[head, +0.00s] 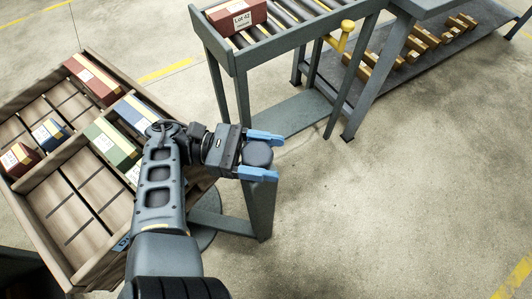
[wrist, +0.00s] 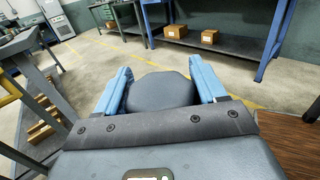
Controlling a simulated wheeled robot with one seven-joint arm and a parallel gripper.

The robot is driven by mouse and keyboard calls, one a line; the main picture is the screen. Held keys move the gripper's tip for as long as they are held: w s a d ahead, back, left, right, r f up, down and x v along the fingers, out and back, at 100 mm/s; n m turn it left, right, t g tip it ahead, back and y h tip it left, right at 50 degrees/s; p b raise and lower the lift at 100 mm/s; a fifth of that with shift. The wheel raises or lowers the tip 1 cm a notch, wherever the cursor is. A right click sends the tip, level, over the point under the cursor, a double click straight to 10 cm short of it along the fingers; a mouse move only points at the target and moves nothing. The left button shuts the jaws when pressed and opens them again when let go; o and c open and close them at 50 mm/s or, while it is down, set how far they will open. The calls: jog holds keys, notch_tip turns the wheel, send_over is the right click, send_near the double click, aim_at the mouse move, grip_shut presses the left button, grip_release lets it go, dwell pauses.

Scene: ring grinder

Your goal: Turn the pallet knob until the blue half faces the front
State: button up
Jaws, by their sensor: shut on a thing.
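The pallet (head: 82,205) is a wooden tray with divided compartments, at the left of the head view, standing at an angle. A red box (head: 92,79), a blue box (head: 50,133), a dark red box (head: 20,159) and a green box (head: 112,143) lie in it. The knob (head: 257,153) is dark and rounded, on top of a grey post right of the pallet. My gripper (head: 270,157) has its two blue fingers shut on the knob, one on each side. The wrist view also shows the knob (wrist: 160,92) between the fingers. My arm hides part of the pallet's right side.
A roller conveyor (head: 283,33) with a red box labelled Lot 42 (head: 236,16) stands behind the post. A yellow lever (head: 345,37) is beside it. Brown blocks (head: 410,50) lie on a low shelf at the back right. The floor at the right is clear.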

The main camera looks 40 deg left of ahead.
jog(key=shift+d, duration=0.1)
jog(key=o, duration=1)
